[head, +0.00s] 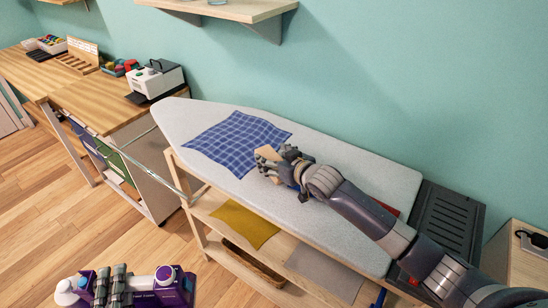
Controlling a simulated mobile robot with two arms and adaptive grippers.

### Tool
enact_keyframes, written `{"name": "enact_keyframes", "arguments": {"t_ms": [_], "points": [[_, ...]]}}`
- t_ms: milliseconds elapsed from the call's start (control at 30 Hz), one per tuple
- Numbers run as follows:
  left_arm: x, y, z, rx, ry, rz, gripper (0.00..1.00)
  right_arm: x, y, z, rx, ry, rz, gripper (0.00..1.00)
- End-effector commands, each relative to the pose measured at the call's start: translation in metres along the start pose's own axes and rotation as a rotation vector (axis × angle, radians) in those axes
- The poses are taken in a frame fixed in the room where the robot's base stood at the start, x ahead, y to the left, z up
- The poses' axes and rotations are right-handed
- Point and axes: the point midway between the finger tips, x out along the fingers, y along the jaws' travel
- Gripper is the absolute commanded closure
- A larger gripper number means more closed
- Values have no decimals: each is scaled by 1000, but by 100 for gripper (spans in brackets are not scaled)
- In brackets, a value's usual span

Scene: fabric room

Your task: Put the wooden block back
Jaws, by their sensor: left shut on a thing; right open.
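A tan wooden block (267,152) is on the pale ironing board (335,158), at the right edge of a blue checked cloth (235,140). My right gripper (272,166) is open right at the block and hides part of it. I cannot tell whether the fingers touch it. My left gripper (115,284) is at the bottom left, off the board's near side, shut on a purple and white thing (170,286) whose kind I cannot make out.
A shelf under the board holds a mustard cloth (245,223) and a grey cloth (322,273). A dark slotted tray (447,220) is at the board's right end. A wooden desk (100,105) with a white machine (157,80) stands left. A wall shelf (235,8) hangs above.

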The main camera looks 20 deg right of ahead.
Motion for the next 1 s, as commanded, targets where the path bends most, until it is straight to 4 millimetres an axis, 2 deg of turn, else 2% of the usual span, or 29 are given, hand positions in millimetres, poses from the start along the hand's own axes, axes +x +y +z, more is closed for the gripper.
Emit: {"name": "enact_keyframes", "arguments": {"t_ms": [233,367,1000], "points": [[1,-8,0,1,0,-9,100,-4,0,-10,-2,1,0,35],[1,-7,0,1,0,-9,100,-15,0,-11,-1,0,0,35],[1,-1,0,1,0,-9,100,-108,0,-10,0,-1,1,35]]}}
